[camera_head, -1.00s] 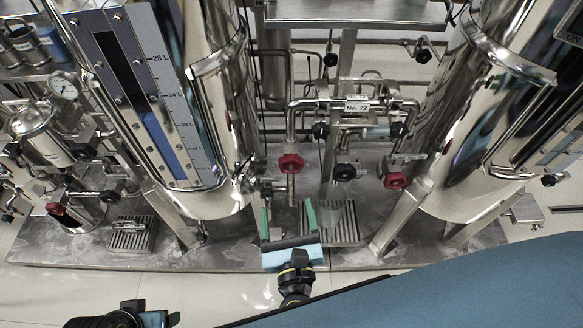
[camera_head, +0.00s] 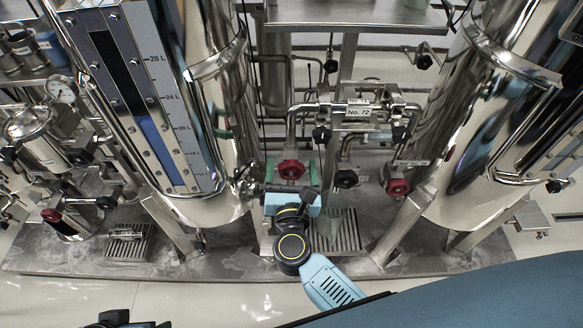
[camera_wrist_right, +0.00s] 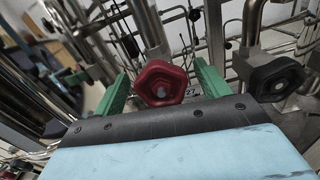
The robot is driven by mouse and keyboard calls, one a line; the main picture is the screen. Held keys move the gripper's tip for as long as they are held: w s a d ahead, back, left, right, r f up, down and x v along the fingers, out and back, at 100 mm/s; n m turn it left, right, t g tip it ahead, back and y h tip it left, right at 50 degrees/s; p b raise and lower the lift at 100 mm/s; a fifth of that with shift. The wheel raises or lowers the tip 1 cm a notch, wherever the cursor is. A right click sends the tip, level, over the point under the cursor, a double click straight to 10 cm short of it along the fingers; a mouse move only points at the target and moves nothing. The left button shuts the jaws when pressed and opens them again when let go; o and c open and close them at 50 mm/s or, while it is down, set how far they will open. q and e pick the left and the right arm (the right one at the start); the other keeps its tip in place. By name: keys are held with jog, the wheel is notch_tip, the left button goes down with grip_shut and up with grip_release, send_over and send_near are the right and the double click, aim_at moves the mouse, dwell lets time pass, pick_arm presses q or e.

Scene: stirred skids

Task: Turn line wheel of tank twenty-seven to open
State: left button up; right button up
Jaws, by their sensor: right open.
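A red hand wheel (camera_head: 291,169) sits on the pipework right of the left steel tank (camera_head: 215,100). My right gripper (camera_head: 290,182) is open in front of it. In the right wrist view the red wheel (camera_wrist_right: 161,83) shows between the two green fingers, with a gap on both sides. A second red wheel (camera_head: 398,187) is by the right tank (camera_head: 490,110).
A black wheel (camera_head: 346,179) is close to the right of the red one; it also shows in the wrist view (camera_wrist_right: 276,79). Pipes and valves crowd behind. A drain grate (camera_head: 337,230) is on the skid base (camera_head: 220,255). Another red wheel (camera_head: 51,215) is far left.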

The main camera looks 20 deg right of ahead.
pick_arm(q)
jog(key=shift+d+r, duration=0.15)
jog(key=shift+r, duration=0.05)
pick_arm(e)
jog(key=shift+w, duration=0.3)
